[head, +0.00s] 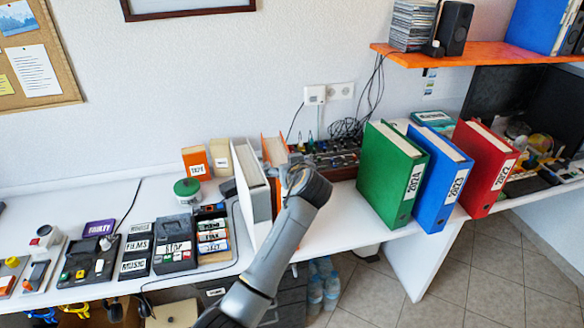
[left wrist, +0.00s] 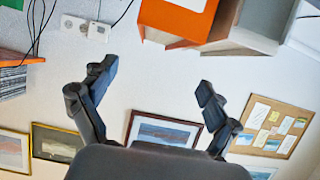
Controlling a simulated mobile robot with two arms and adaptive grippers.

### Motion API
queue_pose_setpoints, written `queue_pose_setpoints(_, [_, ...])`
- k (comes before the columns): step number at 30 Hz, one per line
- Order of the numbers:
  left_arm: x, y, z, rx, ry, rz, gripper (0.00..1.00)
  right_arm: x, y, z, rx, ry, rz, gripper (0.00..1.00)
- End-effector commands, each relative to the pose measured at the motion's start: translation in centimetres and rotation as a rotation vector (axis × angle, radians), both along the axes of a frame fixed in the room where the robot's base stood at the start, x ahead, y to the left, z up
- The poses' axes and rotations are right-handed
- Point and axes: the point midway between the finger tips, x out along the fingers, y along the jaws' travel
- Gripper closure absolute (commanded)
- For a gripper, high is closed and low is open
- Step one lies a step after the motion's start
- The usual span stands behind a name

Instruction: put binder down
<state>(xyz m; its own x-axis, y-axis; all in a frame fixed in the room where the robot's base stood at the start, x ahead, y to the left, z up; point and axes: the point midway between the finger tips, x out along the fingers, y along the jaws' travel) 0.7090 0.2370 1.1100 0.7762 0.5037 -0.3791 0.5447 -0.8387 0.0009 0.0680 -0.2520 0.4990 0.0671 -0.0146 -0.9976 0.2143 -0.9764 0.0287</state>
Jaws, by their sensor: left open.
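An orange binder (head: 273,148) stands upright on the white desk, beside a white and grey binder (head: 249,172). My left gripper (head: 285,168) is right at the orange binder, its arm reaching up from the bottom of the head view and covering part of the binders. In the left wrist view the gripper (left wrist: 155,85) has its two fingers spread wide with nothing between them. The orange binder (left wrist: 178,22) shows at the top of that view, apart from the fingers. My right gripper is not in view.
Green (head: 393,172), blue (head: 442,180) and red (head: 486,168) binders stand upright to the right. Free desk (head: 335,215) lies between my arm and the green binder. A control panel (head: 175,245) and several devices fill the left. An orange shelf (head: 470,55) hangs upper right.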

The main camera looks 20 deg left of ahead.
Motion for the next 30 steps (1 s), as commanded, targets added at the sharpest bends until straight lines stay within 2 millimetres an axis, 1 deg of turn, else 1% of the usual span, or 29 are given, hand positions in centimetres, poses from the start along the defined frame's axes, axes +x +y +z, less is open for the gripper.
queue_pose_setpoints(1, [0.1, 0.1, 0.2, 0.000, 0.000, 0.000, 0.12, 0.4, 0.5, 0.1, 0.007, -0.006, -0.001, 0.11])
queue_pose_setpoints(7, [0.1, 0.2, 0.2, 0.000, 0.000, -0.001, 0.12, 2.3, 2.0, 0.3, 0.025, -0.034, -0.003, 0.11])
queue_pose_setpoints(11, [0.0, 0.2, 0.1, 0.001, -0.001, -0.005, 0.12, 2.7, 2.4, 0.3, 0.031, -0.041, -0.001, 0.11])
queue_pose_setpoints(14, [-0.5, -0.3, -0.7, 0.002, -0.005, -0.056, 0.12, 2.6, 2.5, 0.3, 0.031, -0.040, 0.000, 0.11])
queue_pose_setpoints(17, [-1.6, -1.4, -1.7, 0.007, -0.025, -0.153, 0.12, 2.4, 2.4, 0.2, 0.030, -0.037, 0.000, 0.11])
queue_pose_setpoints(23, [-4.9, -4.3, -3.2, 0.030, -0.092, -0.370, 0.12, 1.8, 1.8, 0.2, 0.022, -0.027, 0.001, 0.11])
queue_pose_setpoints(26, [-6.7, -5.6, -5.0, 0.040, -0.100, -0.460, 0.12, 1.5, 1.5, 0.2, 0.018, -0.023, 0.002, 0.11])
queue_pose_setpoints(27, [-7.4, -6.1, -6.5, 0.043, -0.090, -0.493, 0.12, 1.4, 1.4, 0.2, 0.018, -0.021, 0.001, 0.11])
queue_pose_setpoints(29, [-8.2, -6.5, -9.0, 0.045, -0.062, -0.530, 0.12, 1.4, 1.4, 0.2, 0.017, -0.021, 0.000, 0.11])
queue_pose_setpoints(30, [-8.6, -6.8, -10.7, 0.045, -0.038, -0.548, 0.12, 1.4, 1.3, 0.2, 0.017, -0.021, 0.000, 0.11])
